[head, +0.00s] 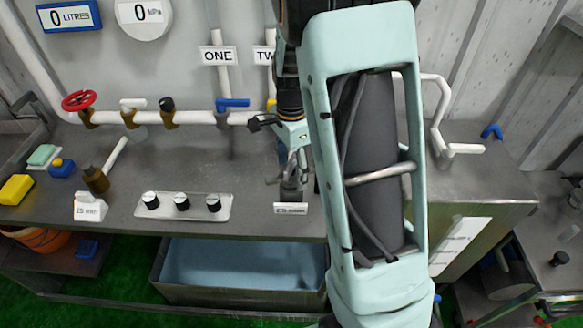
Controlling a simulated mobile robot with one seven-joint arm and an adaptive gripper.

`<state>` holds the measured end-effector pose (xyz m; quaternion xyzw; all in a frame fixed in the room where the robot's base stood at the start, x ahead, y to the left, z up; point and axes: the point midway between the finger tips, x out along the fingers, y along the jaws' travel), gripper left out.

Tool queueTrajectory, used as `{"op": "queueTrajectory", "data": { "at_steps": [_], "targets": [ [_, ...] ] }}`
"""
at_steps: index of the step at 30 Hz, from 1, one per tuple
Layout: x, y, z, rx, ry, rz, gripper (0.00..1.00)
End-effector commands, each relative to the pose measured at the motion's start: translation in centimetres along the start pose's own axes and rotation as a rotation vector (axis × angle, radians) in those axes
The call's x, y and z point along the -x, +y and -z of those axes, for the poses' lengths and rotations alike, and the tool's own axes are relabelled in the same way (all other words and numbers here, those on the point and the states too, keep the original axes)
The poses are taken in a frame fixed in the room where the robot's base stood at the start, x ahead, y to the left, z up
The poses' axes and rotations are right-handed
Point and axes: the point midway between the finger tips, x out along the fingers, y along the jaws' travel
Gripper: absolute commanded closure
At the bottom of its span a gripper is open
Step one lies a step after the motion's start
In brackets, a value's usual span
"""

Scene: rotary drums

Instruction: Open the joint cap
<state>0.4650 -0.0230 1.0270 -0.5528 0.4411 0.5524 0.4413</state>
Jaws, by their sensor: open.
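My gripper (290,180) is open and points down over the bench, in the middle of the head view. Just below its fingers is a dark grey upright fitting (291,196), behind a small white label (290,209). The fingers overlap the top of this fitting in the picture. I cannot tell whether they touch it or stand around it. I cannot make out for certain which part is the joint cap. My pale green arm hides the bench just to the right of the gripper.
A white pipe with a red valve wheel (78,100) and a blue-handled valve (232,103) runs along the back. A plate with black knobs (182,206) and a brown fitting (95,179) are on the left. The bench (185,160) is clear between knobs and pipe.

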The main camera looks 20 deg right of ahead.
Motion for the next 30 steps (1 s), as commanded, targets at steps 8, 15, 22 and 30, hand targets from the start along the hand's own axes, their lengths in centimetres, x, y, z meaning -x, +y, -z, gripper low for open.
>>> {"op": "queueTrajectory", "data": {
  "at_steps": [8,15,22,30],
  "targets": [
    [0.00,0.01,-0.01,0.000,0.000,0.000,0.45],
    [0.02,0.01,-0.01,0.000,0.000,0.000,0.71],
    [0.03,0.01,0.00,-0.001,0.000,0.000,0.95],
    [-0.03,0.34,0.41,0.021,-0.001,0.000,0.95]
  ]
}}
